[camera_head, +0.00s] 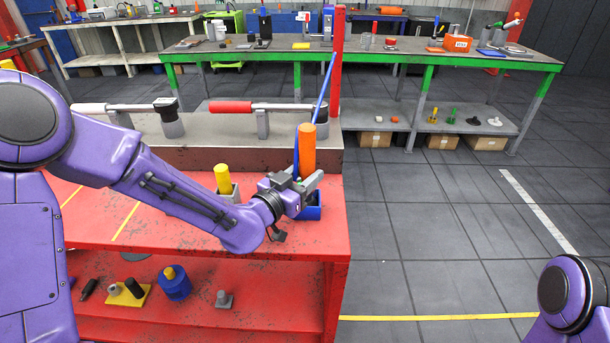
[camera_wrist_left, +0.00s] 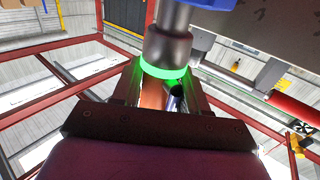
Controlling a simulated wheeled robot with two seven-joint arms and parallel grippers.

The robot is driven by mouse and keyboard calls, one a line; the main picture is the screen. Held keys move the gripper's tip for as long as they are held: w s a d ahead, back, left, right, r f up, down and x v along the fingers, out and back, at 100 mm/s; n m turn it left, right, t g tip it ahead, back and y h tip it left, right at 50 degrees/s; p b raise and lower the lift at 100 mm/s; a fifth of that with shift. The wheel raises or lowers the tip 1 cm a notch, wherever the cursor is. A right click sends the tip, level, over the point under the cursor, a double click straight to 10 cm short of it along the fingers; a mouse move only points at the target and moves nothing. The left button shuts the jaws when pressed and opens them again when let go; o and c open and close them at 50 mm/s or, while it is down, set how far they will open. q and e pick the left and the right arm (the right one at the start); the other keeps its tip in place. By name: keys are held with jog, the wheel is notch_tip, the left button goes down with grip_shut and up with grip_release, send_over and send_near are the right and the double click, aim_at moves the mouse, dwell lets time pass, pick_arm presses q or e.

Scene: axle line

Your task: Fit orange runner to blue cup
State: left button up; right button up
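The orange runner (camera_head: 307,148) is an upright orange cylinder on the red bench, at the blue cup (camera_head: 309,212). My left gripper (camera_head: 298,183) is at the runner's lower part, just above the cup and partly hiding it. Whether the runner sits in the cup is hidden. In the left wrist view a bit of orange (camera_wrist_left: 152,95) shows between the fingers, beside a dark rod and below a green glowing ring. I cannot tell whether the fingers press on it. My right gripper is out of view; only part of that arm shows at lower right.
A thin blue rod (camera_head: 325,88) leans beside the runner, near a red post (camera_head: 338,60). A yellow cylinder (camera_head: 223,178) stands in a grey holder left of my gripper. A raised grey ledge (camera_head: 230,133) with red-and-white handled tools lies behind. The floor to the right is clear.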

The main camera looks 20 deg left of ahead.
pick_arm(q)
jog(key=o, duration=0.4)
jog(key=shift+r, duration=0.1)
jog(key=shift+s, duration=0.1)
jog(key=p+v, duration=0.8)
jog(key=v, duration=0.2)
jog(key=shift+s+a, duration=0.1)
jog(key=shift+s, duration=0.1)
